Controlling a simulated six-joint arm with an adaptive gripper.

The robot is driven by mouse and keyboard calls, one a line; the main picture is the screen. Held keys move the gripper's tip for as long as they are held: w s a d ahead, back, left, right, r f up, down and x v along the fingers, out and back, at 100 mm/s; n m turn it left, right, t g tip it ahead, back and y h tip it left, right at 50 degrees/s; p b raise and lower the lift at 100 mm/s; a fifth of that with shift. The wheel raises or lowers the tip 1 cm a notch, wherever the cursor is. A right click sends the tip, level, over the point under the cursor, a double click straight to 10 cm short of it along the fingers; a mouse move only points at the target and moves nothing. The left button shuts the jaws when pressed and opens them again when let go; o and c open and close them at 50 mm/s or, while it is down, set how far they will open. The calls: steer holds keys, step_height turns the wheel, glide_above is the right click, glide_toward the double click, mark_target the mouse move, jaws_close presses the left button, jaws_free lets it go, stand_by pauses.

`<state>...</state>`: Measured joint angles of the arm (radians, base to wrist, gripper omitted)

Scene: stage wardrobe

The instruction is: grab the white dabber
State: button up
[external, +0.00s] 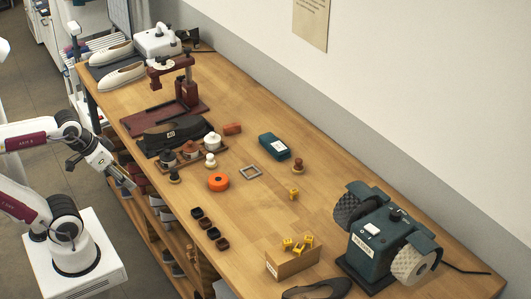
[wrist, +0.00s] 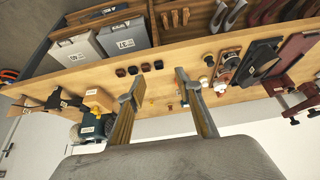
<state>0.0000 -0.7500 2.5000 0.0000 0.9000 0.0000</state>
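The white dabber (external: 210,161) stands upright on the wooden bench, a small cream knob-topped piece beside the white jar (external: 212,140) and the tray of pots.
A brown dabber (external: 298,166) is farther right. A dark red press (external: 180,95) rises at the back left; a green grinder (external: 378,245) stands at right. The bench's middle is mostly clear.

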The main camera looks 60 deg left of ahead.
steer(key=shift+w, duration=0.1)
steer(key=w+d+f+n+t, duration=0.1)
steer(key=w+f+n+t, duration=0.1)
steer(key=w, duration=1.1)
steer(key=w+d+f+n+t, duration=0.1)
steer(key=w+n+t, duration=0.1)
steer(key=w, duration=1.1)
steer(key=n+y, duration=0.4)
steer(key=y, duration=0.2)
glide_toward(210, 156)
steer(key=shift+t, duration=0.4)
steer(key=w+d, duration=0.2)
steer(key=w+d+r, duration=0.1)
steer(key=w+d, duration=0.1)
steer(key=shift+d, duration=0.3)
steer(key=a+f+y, duration=0.2)
steer(key=s+a+f+y, duration=0.1)
steer(key=a, duration=0.1)
steer(key=shift+f+n+g, duration=0.1)
steer(key=shift+n+g, duration=0.3)
steer(key=shift+s+a+f+y, duration=0.2)
steer(key=shift+a+f+y, duration=0.05)
steer(key=shift+a+y, duration=0.1)
steer(key=shift+x, duration=1.3)
